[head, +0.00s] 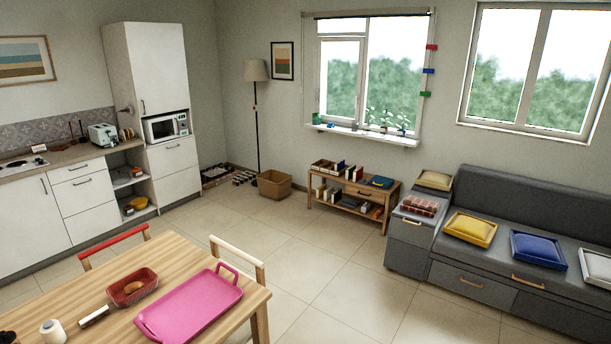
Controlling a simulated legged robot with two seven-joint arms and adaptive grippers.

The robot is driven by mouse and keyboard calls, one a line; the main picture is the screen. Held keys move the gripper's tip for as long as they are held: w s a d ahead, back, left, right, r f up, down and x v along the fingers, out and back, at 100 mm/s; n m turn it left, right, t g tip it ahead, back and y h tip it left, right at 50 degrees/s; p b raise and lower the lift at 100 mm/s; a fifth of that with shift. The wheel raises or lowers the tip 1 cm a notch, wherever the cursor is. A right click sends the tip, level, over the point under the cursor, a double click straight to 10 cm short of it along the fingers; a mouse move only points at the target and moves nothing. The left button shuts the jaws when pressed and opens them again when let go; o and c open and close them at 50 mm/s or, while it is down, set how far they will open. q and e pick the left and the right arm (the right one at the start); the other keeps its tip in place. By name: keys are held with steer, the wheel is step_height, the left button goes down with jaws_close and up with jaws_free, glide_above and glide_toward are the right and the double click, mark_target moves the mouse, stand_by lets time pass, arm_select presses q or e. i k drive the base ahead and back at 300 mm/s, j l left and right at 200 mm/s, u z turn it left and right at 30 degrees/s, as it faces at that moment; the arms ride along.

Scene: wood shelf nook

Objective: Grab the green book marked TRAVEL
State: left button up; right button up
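A low wooden shelf (376,192) stands against the far wall under the window. Several small books and boxes stand or lie on its top and lower boards. A dark blue flat item (381,182) lies on its top at the right. The books are too small to read, so I cannot tell which one is the green book marked TRAVEL. Neither of my grippers shows in the head view.
Tiled floor (330,265) between is clear.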

mark_target(349, 171)
steer(key=i+l+z, duration=0.2)
steer(key=i+z, duration=0.15)
steer(key=i, duration=0.3)
steer(key=i+z, duration=0.4)
steer(key=i, duration=0.3)
steer(key=i+j+z, duration=0.2)
steer(key=i+z, duration=0.15)
steer(key=i, duration=0.3)
steer(key=i+j+u, duration=0.15)
steer(key=i+u, duration=0.25)
steer(key=i, duration=0.25)
steer(key=i+u, duration=0.35)
steer(key=i, duration=0.3)
steer(key=i+l+u, duration=0.4)
steer(key=i, duration=0.25)
steer(key=i+j+z, duration=0.25)
steer(key=i+j, duration=1.65)
steer(key=j, duration=0.15)
